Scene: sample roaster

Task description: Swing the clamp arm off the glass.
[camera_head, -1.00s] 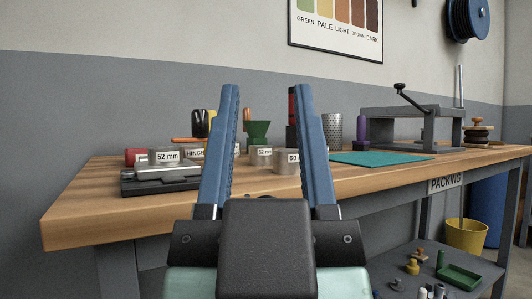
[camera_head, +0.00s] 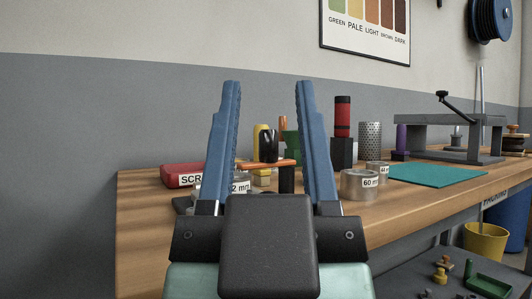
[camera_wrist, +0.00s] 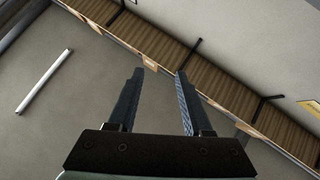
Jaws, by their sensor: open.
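My gripper (camera_head: 268,88) is open and empty in the head view, its two blue fingers pointing up in front of the bench. It also shows open in the wrist view (camera_wrist: 160,72). Between the fingers, farther back, an orange bar (camera_head: 262,163) lies level by the top of a short black post (camera_head: 286,180); it may be the clamp arm, but I cannot tell for sure. The left finger partly covers the area at its left end. I cannot make out any glass. The wrist view shows neither of them.
The wooden bench (camera_head: 150,230) carries a red box (camera_head: 182,175), a "60 mm" tin (camera_head: 358,186), a perforated cylinder (camera_head: 370,145), a teal mat (camera_head: 437,174) and a grey frame with a crank (camera_head: 450,123). Some bare bench top shows at the front left.

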